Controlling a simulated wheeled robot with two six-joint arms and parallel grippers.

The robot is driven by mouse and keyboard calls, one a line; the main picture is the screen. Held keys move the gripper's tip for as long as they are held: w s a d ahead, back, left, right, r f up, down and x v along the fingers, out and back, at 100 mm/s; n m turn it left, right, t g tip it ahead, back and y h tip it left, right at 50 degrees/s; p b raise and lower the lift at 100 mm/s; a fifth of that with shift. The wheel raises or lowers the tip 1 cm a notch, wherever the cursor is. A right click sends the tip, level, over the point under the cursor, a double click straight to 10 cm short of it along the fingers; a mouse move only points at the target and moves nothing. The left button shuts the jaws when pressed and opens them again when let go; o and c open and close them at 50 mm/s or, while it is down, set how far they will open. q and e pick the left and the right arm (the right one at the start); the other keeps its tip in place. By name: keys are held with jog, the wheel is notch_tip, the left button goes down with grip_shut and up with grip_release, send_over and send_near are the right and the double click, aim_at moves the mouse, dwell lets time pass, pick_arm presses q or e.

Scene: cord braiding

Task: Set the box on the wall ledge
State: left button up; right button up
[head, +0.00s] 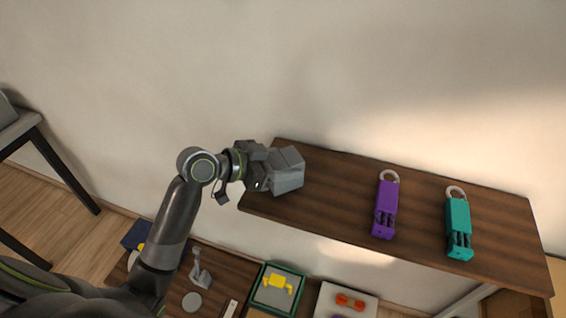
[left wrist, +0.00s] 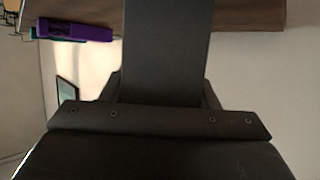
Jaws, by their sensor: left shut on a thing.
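The wall ledge (head: 335,180) is a dark brown wooden shelf along the wall, and its left end is beside my left gripper. My left gripper (head: 268,169) reaches in from the left to this end. It is shut on a grey box (head: 289,171), which shows at its tip over the left end of the ledge. I cannot tell whether the box touches the ledge. In the left wrist view the ledge (left wrist: 245,14) runs along the top, and a dark shape fills the middle. My right gripper is not in view.
A purple holder (head: 385,209) and a teal holder (head: 458,226), each with a ring, lie on the ledge to the right. The ledge between box and purple holder is clear. Below, a lower surface holds a green-rimmed tray (head: 259,296) and a white tray (head: 326,302).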

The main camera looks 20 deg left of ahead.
pick_arm(q)
jog(key=shift+f, duration=0.3)
jog(key=shift+f, duration=0.2)
jog(key=o, duration=1.1)
jog(key=shift+r, duration=0.1)
jog(key=shift+r, duration=0.15)
jog(key=shift+s+a+r, duration=0.15)
jog(key=shift+s+a, duration=0.2)
jog(key=shift+a, duration=0.1)
jog(key=b+v, duration=0.2)
jog(key=v, duration=0.8)
jog(key=shift+s+a+r, duration=0.15)
jog(key=shift+s+a, duration=0.1)
jog(key=shift+s, duration=0.05)
